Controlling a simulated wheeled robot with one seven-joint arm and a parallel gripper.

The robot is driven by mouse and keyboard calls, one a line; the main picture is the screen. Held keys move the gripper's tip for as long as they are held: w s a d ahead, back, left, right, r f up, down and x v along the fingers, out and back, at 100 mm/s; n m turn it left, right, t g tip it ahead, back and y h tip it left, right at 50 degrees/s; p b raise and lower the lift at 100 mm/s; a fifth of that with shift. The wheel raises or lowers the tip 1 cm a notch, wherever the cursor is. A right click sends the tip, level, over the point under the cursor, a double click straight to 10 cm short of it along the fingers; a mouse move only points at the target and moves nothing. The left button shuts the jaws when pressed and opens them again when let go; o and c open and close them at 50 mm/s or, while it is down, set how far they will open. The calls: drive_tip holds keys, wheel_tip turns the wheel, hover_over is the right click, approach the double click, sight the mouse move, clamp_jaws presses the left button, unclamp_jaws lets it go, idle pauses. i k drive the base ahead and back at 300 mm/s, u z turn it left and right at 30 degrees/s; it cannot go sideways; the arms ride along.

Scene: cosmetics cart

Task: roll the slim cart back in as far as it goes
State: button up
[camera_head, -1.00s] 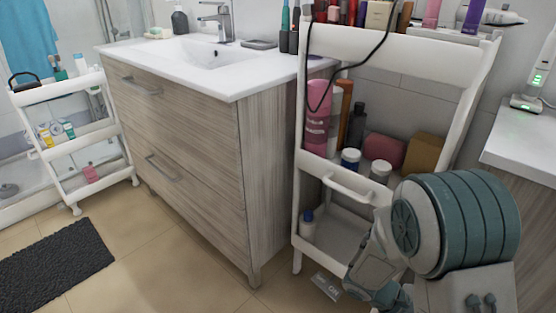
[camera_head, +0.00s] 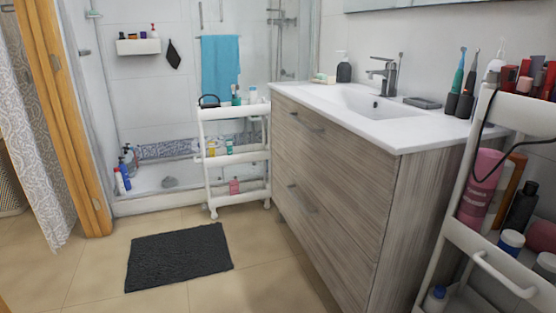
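A white slim cart (camera_head: 451,222) stands at the right edge, beside the right side of the vanity, partly cut off by the frame. It has a white bar handle (camera_head: 505,275) on its front. Its shelves hold a pink bottle (camera_head: 480,185), a dark bottle (camera_head: 520,206) and several jars and tubes. A second white cart (camera_head: 206,150) with shelves stands farther off, between the shower and the vanity's left end. I cannot tell from the picture which cart is meant. My gripper is not in view.
The wood-fronted vanity (camera_head: 330,190) with a white sink top (camera_head: 372,118) fills the middle right. A dark mat (camera_head: 180,257) lies on the tiled floor. A wooden door frame (camera_head: 62,110) and a patterned curtain (camera_head: 28,130) are at the left. Floor around the mat is clear.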

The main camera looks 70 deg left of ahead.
sight(217, 197)
drive_tip(key=k, duration=0.35)
drive_tip(key=u, duration=3.5)
drive_tip(key=i, duration=2.15)
drive_tip(key=z, duration=0.85)
drive_tip(key=i, duration=1)
drive_tip(key=u, duration=0.3)
